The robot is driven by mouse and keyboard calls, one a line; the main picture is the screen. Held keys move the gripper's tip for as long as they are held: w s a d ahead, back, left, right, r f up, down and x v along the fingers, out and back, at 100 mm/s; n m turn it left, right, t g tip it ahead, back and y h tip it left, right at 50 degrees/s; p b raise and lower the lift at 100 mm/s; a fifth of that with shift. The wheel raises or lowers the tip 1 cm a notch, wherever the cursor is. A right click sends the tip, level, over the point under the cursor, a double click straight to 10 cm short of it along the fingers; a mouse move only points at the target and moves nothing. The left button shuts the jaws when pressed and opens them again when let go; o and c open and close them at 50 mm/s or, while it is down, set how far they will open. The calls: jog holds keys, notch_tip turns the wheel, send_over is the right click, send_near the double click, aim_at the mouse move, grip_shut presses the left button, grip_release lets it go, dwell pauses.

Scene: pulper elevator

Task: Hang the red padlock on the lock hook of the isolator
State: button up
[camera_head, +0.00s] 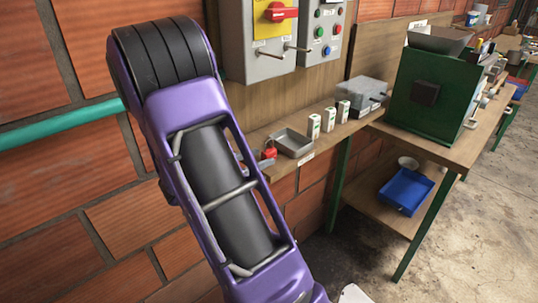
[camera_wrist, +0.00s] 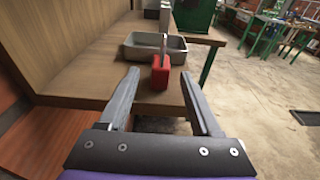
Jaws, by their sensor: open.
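The red padlock (camera_wrist: 160,75) stands on the wooden shelf with its metal shackle up, just in front of a grey tray. It also shows in the head view (camera_head: 269,153), beside my arm. My gripper (camera_wrist: 155,80) is open, and its two fingers point toward the padlock, one on each side of it in the picture. I cannot tell whether the fingertips reach level with it. The isolator (camera_head: 272,35) is a grey box with a yellow plate and a red handle on the wall above the shelf. A thin metal hook (camera_head: 298,48) sticks out from its lower part.
The grey tray (camera_head: 309,149) sits on the shelf close to the padlock. Several small white boxes (camera_head: 328,119) stand to its right. A control box with buttons (camera_head: 322,30) is beside the isolator. A green machine (camera_head: 424,95) stands on the workbench at right.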

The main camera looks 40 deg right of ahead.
aim_at(263, 154)
jog(key=d, duration=0.4)
jog(key=shift+w+d, duration=0.15)
grip_shut()
